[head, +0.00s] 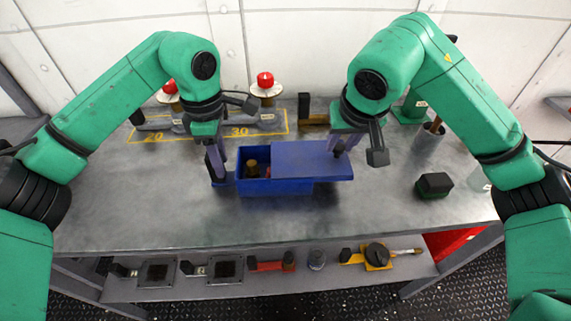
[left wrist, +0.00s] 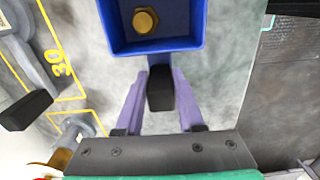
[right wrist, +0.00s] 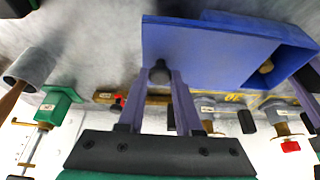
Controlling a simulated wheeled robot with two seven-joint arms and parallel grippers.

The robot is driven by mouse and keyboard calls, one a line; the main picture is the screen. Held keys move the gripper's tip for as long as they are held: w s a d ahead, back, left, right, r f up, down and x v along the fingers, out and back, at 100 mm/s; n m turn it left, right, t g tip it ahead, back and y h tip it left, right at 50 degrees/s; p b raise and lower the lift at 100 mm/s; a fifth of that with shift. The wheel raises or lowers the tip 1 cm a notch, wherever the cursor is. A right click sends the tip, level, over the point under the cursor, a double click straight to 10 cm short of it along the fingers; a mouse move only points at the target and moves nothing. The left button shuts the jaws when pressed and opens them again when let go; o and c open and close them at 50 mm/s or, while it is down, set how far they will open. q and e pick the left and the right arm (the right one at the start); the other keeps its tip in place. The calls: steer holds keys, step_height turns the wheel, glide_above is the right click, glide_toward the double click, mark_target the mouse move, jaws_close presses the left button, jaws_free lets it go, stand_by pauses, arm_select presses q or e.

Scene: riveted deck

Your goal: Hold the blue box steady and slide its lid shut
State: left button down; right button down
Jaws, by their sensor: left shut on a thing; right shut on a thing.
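The blue box (head: 275,188) sits on the metal table, its left part open. Its blue lid (head: 312,161) covers the right part and overhangs the box's right end. A brass bolt (left wrist: 145,19) lies inside the box; a reddish thing in it is mostly hidden by the lid. My left gripper (head: 220,180) is shut on the dark handle (left wrist: 160,88) at the box's left end.
A dark block on a green base (head: 433,185) stands right of the lid, apart from it. A grey cup (head: 428,137) stands behind it. Red-topped stands (head: 266,88) and grey tools are at the back. The table in front of the box is clear; tools lie on the lower shelf (head: 220,289).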

steer(key=shift+w+a, duration=0.15)
steer(key=shift+a, duration=3.45)
steer(key=c, duration=0.5)
jaws_free()
steer(key=v, duration=0.5)
steer(key=w+v, duration=0.1)
steer(key=v, duration=1)
steer(key=shift+w+d+r, duration=0.1)
steer(key=shift+w+r, duration=0.05)
steer(key=shift+r, duration=0.55)
arm_select(q)
steer(key=shift+c, duration=2.2)
jaws_free()
